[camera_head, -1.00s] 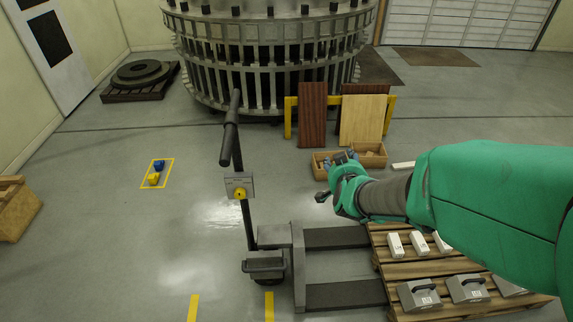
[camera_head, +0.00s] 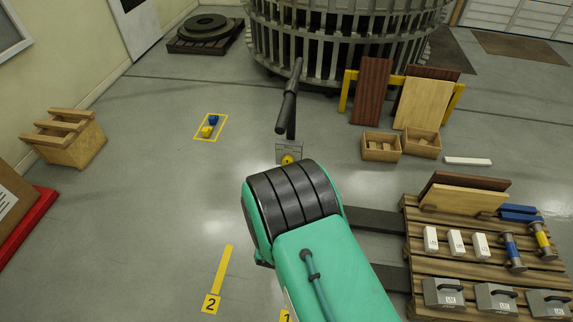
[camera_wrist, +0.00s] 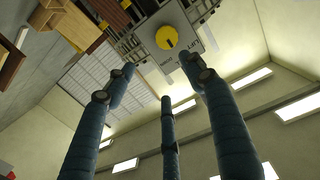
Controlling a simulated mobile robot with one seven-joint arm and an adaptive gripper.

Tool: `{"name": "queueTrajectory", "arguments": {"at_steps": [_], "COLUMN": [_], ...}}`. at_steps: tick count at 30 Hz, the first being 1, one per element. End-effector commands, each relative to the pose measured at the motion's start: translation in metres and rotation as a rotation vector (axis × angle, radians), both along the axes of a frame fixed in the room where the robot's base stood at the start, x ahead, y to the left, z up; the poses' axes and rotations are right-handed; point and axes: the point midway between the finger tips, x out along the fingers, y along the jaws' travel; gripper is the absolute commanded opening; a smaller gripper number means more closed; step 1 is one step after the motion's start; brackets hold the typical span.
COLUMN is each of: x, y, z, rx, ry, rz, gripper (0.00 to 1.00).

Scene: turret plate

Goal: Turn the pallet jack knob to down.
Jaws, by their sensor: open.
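The yellow knob (camera_wrist: 167,37) sits on a grey control plate (camera_wrist: 190,45) in the wrist view, with small lettering around it and a dark mark near its rim; I cannot tell the setting surely. My gripper (camera_wrist: 160,78) is open and empty, its blue-grey fingers spread below and around the knob, apart from it. In the head view the knob (camera_head: 287,160) shows just above my green and black arm, on the plate under the pallet jack's black handle (camera_head: 288,108). My arm hides the gripper and most of the jack's body there.
A wooden pallet (camera_head: 415,225) with boxes, weights and boards stands at the right. Two wooden crates (camera_head: 381,148) and leaning boards (camera_head: 371,90) lie behind it. A round metal cage structure (camera_head: 340,40) stands at the back. The floor left of the jack is mostly clear.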

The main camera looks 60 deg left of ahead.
Motion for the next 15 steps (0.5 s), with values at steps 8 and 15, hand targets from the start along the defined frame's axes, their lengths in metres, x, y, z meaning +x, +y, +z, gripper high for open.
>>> {"name": "queueTrajectory", "arguments": {"at_steps": [8,15], "x": [-0.039,-0.04], "y": [0.0,0.0], "z": [-0.023,-0.024], "rx": [0.011,0.012], "ry": [-0.062,-0.065], "rz": [0.022,0.022], "gripper": [0.54,0.54]}}
